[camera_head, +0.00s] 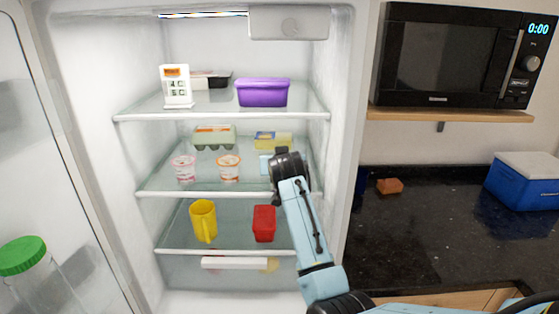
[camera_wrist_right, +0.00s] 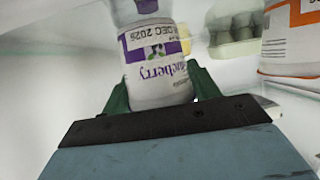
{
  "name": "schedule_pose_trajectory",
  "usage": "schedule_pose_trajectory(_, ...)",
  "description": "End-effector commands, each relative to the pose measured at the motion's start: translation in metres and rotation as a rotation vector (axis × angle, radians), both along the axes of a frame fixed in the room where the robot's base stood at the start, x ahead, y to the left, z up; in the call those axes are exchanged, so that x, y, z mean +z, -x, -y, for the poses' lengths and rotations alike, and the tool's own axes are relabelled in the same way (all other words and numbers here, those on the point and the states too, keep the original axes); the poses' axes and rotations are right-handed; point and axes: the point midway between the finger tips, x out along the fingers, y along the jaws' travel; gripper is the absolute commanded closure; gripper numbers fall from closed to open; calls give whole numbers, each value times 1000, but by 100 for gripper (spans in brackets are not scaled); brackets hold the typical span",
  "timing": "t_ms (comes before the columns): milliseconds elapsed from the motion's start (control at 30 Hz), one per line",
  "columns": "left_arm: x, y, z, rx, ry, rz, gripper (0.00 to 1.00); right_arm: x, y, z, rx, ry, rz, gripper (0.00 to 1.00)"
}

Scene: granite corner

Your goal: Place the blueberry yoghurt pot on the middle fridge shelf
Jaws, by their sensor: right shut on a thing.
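The blueberry yoghurt pot (camera_wrist_right: 160,72) is white with a purple label and printed date. In the right wrist view it sits between the green fingers of my right gripper (camera_wrist_right: 158,88), which is shut on it. In the head view my right arm reaches into the fridge at the right part of the middle shelf (camera_head: 215,192); my wrist hides the pot and fingertips there. I cannot tell whether the pot touches the shelf. My left gripper is not in view.
The middle shelf also holds a pink-labelled pot (camera_head: 184,169), an orange-labelled pot (camera_head: 228,168), an egg carton (camera_head: 214,137) and a yellow pack (camera_head: 272,140). A yellow jug (camera_head: 203,220) and red container (camera_head: 264,224) stand below. The fridge door (camera_head: 62,170) is open at left.

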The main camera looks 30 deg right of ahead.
Motion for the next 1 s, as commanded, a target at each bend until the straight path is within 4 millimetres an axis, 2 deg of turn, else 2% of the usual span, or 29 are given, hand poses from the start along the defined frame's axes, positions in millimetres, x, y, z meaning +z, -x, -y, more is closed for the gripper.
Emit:
schedule_pose_trajectory(333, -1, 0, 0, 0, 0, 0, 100, -3, 0, 0, 0, 0, 2, 66)
schedule_pose_trajectory(367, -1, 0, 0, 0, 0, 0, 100, -3, 0, 0, 0, 0, 1, 37)
schedule_pose_trajectory(500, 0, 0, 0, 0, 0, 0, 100, -3, 0, 0, 0, 0, 1, 19)
schedule_pose_trajectory(867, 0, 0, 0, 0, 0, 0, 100, 2, 0, 0, 0, 1, 3, 18)
schedule_pose_trajectory(1000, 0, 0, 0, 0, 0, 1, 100, 5, 10, -6, 0, -1, 4, 18)
